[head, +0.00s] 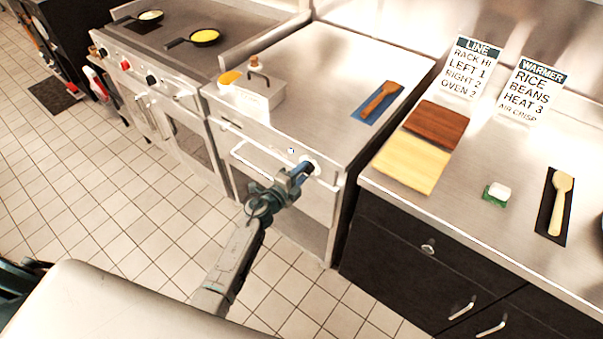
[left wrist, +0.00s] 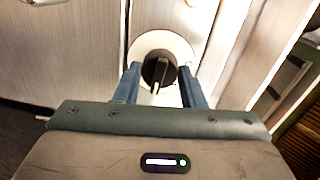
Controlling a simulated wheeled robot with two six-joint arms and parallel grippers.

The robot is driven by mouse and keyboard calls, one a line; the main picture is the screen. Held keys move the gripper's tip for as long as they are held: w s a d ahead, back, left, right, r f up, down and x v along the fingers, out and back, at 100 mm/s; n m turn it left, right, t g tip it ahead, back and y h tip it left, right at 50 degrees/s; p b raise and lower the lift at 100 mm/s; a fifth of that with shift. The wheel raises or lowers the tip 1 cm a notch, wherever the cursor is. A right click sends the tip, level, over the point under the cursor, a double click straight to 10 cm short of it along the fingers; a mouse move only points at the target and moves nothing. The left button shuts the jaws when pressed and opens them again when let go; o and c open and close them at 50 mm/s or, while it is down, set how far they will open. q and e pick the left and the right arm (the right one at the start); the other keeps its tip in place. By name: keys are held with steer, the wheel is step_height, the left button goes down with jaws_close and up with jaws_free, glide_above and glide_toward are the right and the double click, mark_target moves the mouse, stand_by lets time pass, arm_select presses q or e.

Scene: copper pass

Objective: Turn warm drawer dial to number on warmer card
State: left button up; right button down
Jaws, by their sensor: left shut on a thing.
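The warm drawer dial is a black knob on a white round plate; it shows in the left wrist view (left wrist: 158,72) between my two blue fingers. In the head view its white plate (head: 313,163) is at the right end of the warm drawer front (head: 270,160). My left gripper (head: 303,172) is at the dial, shut on it. The dial's pointer aims downward in the left wrist view; no numbers are legible around it. The warmer card (head: 531,91) stands at the back of the right counter and reads RICE, BEANS, HEAT 3, AIR CRISP. My right gripper is not in view.
A line card (head: 470,70) stands left of the warmer card. Brown and yellow boards (head: 415,160), a white block on green (head: 497,192) and a wooden spoon (head: 560,190) lie on the right counter. The drawer's handle (head: 262,165) sticks out left of the dial. Tiled floor is clear in front.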

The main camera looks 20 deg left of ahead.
arm_select(q)
steer(key=m+b, duration=0.2)
steer(key=m, duration=0.3)
steer(key=m+t+y+b, duration=0.1)
steer(key=m+b, duration=0.1)
steer(key=m, duration=0.3)
steer(key=shift+s+d+f, duration=0.1)
steer(key=shift+f, duration=0.05)
steer(key=shift+m, duration=0.3)
steer(key=o, duration=1)
steer(key=v, duration=1)
steer(key=shift+s+b, duration=0.35)
steer(key=shift+b, duration=0.05)
